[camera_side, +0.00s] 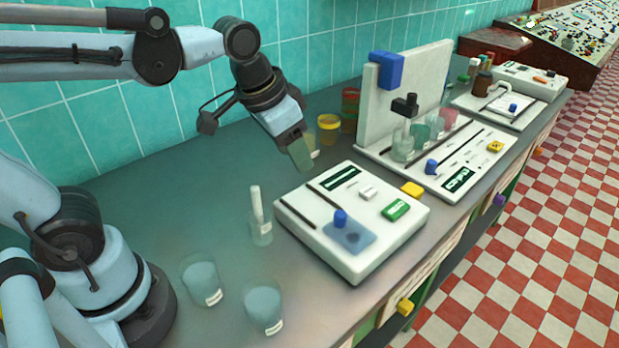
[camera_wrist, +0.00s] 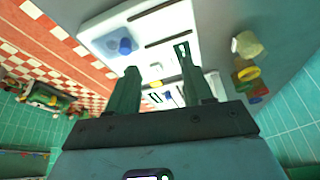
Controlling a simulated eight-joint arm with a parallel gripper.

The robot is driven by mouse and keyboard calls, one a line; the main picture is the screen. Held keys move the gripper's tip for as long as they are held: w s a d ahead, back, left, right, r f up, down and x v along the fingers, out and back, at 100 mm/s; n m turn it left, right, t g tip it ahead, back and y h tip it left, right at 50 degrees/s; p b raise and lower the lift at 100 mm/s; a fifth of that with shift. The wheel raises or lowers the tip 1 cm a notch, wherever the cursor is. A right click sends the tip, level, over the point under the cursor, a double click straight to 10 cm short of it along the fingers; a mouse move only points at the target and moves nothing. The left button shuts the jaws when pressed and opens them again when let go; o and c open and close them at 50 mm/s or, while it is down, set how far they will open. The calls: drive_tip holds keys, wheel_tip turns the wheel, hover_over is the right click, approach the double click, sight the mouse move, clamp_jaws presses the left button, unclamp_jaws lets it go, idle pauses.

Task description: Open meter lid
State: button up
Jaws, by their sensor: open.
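The meter (camera_side: 375,245) is a white box with a sloped top, in the middle of the bench in the side view. Its lid (camera_side: 355,238) looks like a translucent bluish panel, lying flat at the near part of the top, with a blue knob (camera_side: 340,218) on it. A dark spot shows through the panel. In the wrist view the meter (camera_wrist: 150,22) is at the top, with its blue knob (camera_wrist: 125,46) left of the fingers. My gripper (camera_side: 302,158) is above the bench, behind and above the meter, apart from it. Its two fingers (camera_wrist: 160,88) are spread with nothing between them.
Two glass beakers (camera_side: 202,280) (camera_side: 263,308) and a beaker holding a white rod (camera_side: 260,225) stand left of the meter. Yellow (camera_side: 328,128) and red jars stand behind my gripper. A second white device (camera_side: 440,160) with an upright panel stands at the right.

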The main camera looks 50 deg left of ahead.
sight(341, 213)
drive_tip(key=w+d+r+m+g, duration=0.1)
drive_tip(key=w+d+m+g, duration=0.3)
drive_tip(key=d, duration=0.4)
drive_tip(key=shift+n+y, duration=0.3)
drive_tip(key=shift+n, duration=0.1)
drive_tip(key=f, duration=1.1)
drive_tip(key=shift+w+a+f, duration=0.2)
drive_tip(key=shift+w+f, duration=0.05)
drive_tip(key=shift+f, duration=0.1)
clamp_jaws()
